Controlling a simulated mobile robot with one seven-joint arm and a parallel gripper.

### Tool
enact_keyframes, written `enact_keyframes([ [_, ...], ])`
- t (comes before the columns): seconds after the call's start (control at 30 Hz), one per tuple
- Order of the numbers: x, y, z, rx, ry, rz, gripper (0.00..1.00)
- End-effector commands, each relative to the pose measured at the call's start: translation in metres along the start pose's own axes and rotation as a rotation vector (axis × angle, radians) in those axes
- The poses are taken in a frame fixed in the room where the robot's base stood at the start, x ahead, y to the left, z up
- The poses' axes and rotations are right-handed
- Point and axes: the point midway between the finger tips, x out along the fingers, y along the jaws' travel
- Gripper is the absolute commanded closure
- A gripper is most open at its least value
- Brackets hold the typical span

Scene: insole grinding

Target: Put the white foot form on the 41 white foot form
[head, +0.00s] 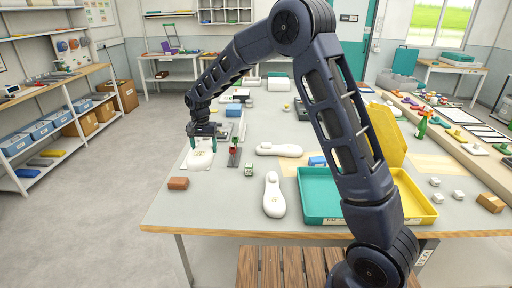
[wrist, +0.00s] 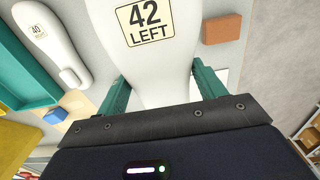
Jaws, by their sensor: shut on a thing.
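My gripper (head: 201,143) is at the table's left side, with its green fingers pointing down. It is shut on a white foot form (head: 201,159), low over the table; I cannot tell whether the form touches the surface. In the wrist view this form (wrist: 150,70) lies between both fingers and its label reads 42 LEFT. A second white foot form (head: 273,197) lies left of the teal tray. A third (head: 279,150) lies crosswise behind it. In the wrist view one other form (wrist: 47,38) shows a 40 label. No label reading 41 is legible.
A brown block (head: 178,183) lies in front of the held form. Small red and green items (head: 234,150) stand to its right. The teal tray (head: 322,218) and yellow bin (head: 415,205) occupy the right front. The table's front left is mostly clear.

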Motion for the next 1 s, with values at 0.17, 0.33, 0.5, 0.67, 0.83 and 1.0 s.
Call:
enact_keyframes([
  [0.17,-0.004,0.027,-0.048,0.009,0.000,0.000,0.64],
  [0.33,-0.011,0.069,-0.108,0.010,0.001,-0.001,0.64],
  [0.5,-0.018,0.117,-0.164,0.009,0.001,-0.001,0.64],
  [0.67,-0.023,0.168,-0.211,0.009,0.000,0.000,0.64],
  [0.83,-0.030,0.227,-0.257,0.009,0.001,0.000,0.64],
  [1.0,-0.036,0.287,-0.294,0.007,0.002,0.000,0.64],
])
